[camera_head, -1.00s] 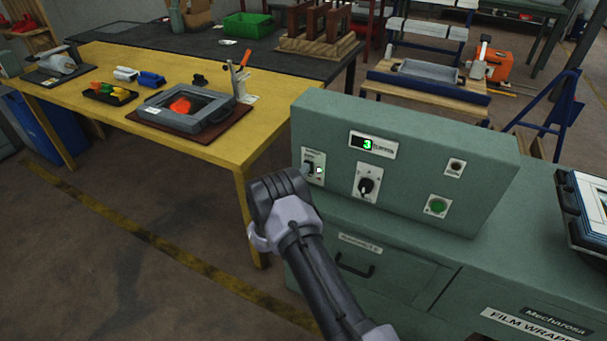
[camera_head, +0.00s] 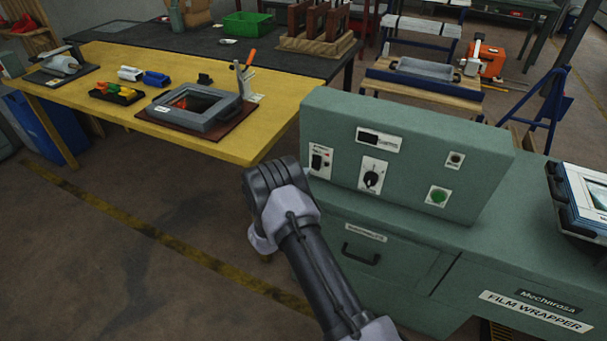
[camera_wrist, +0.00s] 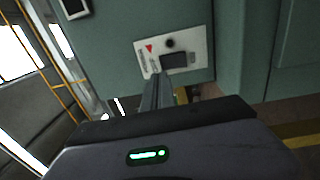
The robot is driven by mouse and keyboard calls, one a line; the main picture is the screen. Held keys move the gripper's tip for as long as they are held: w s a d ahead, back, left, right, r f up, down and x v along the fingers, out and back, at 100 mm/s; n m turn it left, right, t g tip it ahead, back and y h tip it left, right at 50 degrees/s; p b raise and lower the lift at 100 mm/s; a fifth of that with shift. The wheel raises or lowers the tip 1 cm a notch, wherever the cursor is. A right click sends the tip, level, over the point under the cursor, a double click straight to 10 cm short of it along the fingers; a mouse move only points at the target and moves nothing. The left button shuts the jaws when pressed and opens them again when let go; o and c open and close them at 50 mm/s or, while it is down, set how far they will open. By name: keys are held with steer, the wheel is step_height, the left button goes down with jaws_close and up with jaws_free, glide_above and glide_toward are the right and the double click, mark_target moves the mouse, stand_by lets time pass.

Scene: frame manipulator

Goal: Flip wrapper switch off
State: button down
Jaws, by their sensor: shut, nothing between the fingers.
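The film wrapper's green control box (camera_head: 410,165) stands on its cabinet at right. The wrapper switch (camera_head: 317,161) is black, on a white plate at the box's left end. The plate (camera_wrist: 197,47) and the dark switch (camera_wrist: 174,61) also show in the wrist view. The display (camera_head: 377,139) above the knob is dark. In the head view my arm's end is left of and below the switch and hides the fingers.
A black rotary knob (camera_head: 372,179), a green button (camera_head: 439,196) and a small dark button (camera_head: 455,160) share the panel. A yellow table (camera_head: 215,150) with a grey framed device (camera_head: 220,111) stands at left. A tablet-like screen (camera_head: 580,195) sits at far right. Floor at lower left is clear.

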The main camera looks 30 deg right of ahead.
steer(key=r+p+v, duration=0.1)
steer(key=p+v, duration=0.1)
steer(key=v, duration=0.5)
steer(key=shift+r, duration=0.2)
